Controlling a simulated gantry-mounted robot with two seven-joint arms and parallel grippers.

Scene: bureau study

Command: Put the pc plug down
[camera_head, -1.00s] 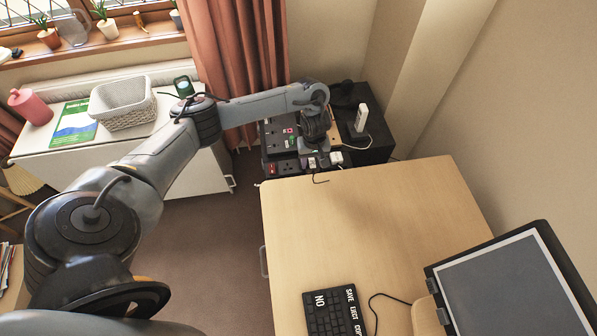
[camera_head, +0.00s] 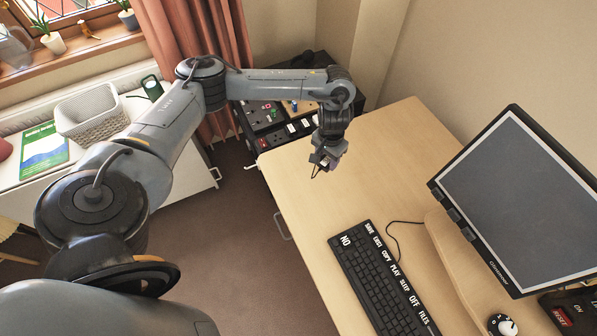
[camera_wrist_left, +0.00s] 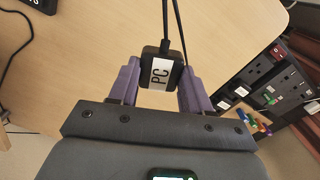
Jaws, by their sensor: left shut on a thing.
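The pc plug (camera_wrist_left: 161,72) is a small black plug with a white "PC" label, seen in the left wrist view between the two purple fingers of my left gripper (camera_wrist_left: 160,85). Its black cord runs away from it toward the top of that view. In the head view my left gripper (camera_head: 324,160) hangs over the wooden desk (camera_head: 400,140), near its left edge. The plug is a small dark shape there and its height above the desk is hard to tell. My right gripper is not in view.
A keyboard (camera_head: 385,280) and a monitor (camera_head: 525,200) stand on the desk's right part. The black socket unit (camera_head: 262,120) is beyond the desk's far left edge. Coloured pegs (camera_wrist_left: 255,122) show beside the sockets in the wrist view. Bare desk surface lies around the gripper.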

